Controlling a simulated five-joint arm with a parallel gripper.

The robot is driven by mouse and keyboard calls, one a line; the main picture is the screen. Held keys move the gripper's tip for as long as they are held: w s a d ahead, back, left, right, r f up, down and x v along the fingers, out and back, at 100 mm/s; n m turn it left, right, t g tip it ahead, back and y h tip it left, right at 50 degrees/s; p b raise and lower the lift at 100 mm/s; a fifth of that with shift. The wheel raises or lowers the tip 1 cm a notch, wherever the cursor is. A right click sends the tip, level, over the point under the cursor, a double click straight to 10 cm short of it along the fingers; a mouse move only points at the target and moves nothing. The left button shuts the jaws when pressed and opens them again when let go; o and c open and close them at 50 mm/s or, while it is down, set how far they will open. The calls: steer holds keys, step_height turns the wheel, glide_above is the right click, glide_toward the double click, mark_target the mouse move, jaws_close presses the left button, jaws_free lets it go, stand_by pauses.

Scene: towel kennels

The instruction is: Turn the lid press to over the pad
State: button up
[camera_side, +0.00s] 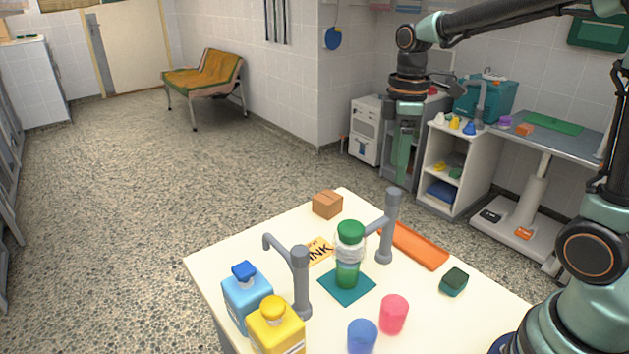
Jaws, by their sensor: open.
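A teal square pad (335,287) lies on the white table. A clear jar (347,268) with green contents and a green lid (350,231) stands upright on it. A grey post with a side arm (390,226), apparently the lid press, stands behind and right of the jar. Its arm points left toward the jar's upper part; its end is hidden behind the jar, so I cannot tell whether it is over the pad. A second grey post with a curved spout (301,282) stands left of the pad. My gripper (402,180) is open and empty, raised beyond the table's back right edge in the picture.
An orange tray (414,245) and a dark green block (454,281) lie right of the post. A cardboard box (327,204) and a yellow sign (319,251) are behind. Blue (247,296) and yellow (275,328) bottles, and pink (393,314) and blue (362,336) cups, stand in front.

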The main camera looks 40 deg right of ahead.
step_height(320, 180, up, 6)
steer(key=shift+f, duration=0.15)
stand_by(0.3)
steer(key=s+a+f+m+t, duration=0.3)
steer(key=s+a+m+t, duration=0.1)
steer(key=s+m, duration=0.4)
steer(key=shift+a+m+t, duration=0.25)
steer(key=shift+m+t, duration=0.35)
steer(key=shift+t, duration=0.2)
